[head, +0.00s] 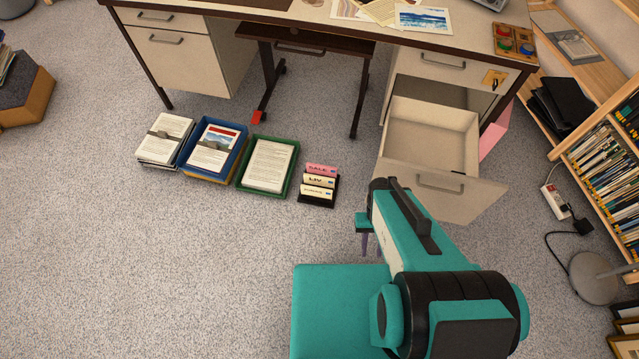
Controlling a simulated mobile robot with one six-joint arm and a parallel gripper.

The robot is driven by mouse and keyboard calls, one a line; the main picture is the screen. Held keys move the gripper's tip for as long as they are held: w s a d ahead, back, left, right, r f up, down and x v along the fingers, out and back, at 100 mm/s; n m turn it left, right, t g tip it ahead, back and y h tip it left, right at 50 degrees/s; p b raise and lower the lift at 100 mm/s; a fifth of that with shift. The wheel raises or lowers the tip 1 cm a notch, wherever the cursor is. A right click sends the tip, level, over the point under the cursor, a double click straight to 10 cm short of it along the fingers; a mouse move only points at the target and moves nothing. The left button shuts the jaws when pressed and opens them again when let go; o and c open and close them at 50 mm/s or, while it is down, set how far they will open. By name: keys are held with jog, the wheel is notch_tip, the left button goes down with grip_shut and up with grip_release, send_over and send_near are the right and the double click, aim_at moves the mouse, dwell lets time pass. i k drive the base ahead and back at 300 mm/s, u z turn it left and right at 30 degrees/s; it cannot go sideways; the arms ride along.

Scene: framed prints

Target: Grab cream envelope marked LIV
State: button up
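A cream envelope marked LIV (318,181) stands in a small black rack (316,201) on the carpet. It is the middle one of three, with a pink envelope (321,169) behind it and another cream envelope (316,192) in front. Only its upper part shows; the rest is hidden by the front one. My gripper (365,243) is to the right of the rack and nearer to me, apart from the envelopes. It is small and partly hidden by my teal arm, so its opening is unclear.
An open, empty drawer (428,138) juts out from the desk just right of the rack. A green tray (245,181), a blue tray (186,165) and a paper stack (146,158) stand left of it. The carpet in front is clear.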

aim_at(325, 182)
jog(key=z, duration=0.25)
jog(key=k, duration=0.75)
jog(key=u, duration=2.15)
jog(key=i, duration=1.65)
jog(key=u, duration=0.2)
